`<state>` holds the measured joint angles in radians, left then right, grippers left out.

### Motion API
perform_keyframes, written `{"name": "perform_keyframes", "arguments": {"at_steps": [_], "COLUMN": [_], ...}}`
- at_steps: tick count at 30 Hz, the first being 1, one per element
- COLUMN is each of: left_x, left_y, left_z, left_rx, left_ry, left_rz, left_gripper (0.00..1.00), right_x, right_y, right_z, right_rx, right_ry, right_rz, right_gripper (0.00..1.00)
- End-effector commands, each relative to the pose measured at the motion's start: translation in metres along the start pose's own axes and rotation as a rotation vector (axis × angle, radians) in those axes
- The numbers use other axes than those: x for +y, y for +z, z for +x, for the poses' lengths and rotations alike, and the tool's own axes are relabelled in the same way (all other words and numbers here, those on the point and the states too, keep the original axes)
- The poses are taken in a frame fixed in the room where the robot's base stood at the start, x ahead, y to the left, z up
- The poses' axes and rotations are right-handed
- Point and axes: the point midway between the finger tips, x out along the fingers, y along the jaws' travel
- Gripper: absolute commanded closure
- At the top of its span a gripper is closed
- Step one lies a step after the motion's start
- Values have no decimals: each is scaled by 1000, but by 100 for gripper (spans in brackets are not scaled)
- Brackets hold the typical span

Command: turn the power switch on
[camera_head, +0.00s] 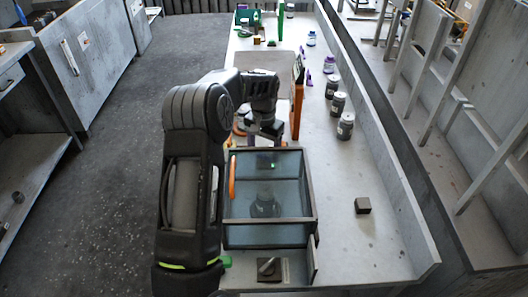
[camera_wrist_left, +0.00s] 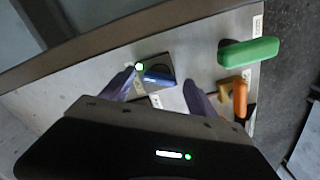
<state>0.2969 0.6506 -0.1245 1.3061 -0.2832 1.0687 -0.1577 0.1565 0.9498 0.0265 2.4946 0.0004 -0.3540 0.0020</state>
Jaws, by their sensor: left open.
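In the left wrist view, a blue lever-like switch (camera_wrist_left: 158,78) sits on a small dark plate, with a small glowing greenish-white light (camera_wrist_left: 140,66) beside it. I take this as the power switch; which position it is in, I cannot tell. My left gripper (camera_wrist_left: 159,80) is open, its two purplish fingers on either side of the plate, with nothing seen held between them. I cannot tell whether a finger touches it. In the head view, my left gripper (camera_head: 264,128) is low over the bench just beyond the glass box; it hides the switch there. My right gripper is not in view.
The dark-framed glass box (camera_head: 311,219) stands just before my left gripper. An upright orange piece (camera_head: 298,108) stands to its right. A green handle (camera_wrist_left: 248,52) and an orange one (camera_wrist_left: 240,98) lie near the switch. Several jars (camera_head: 345,126) line the right side; the bench's right front is mostly clear.

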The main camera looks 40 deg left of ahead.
Motion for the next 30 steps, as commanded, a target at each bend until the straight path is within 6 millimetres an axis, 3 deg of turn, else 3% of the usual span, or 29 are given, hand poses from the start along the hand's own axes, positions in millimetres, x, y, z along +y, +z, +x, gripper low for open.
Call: {"name": "perform_keyframes", "arguments": {"at_steps": [15, 30], "left_x": [0, 0], "left_y": [0, 0], "left_z": [-70, -73], "left_rx": [1, 0], "left_ry": [0, 0], "left_rz": [1, 1], "left_gripper": [31, 31], "right_x": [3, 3], "right_y": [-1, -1], "right_z": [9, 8], "right_rx": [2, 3], "right_ry": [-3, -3], "right_rz": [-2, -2], "right_gripper": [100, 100]}}
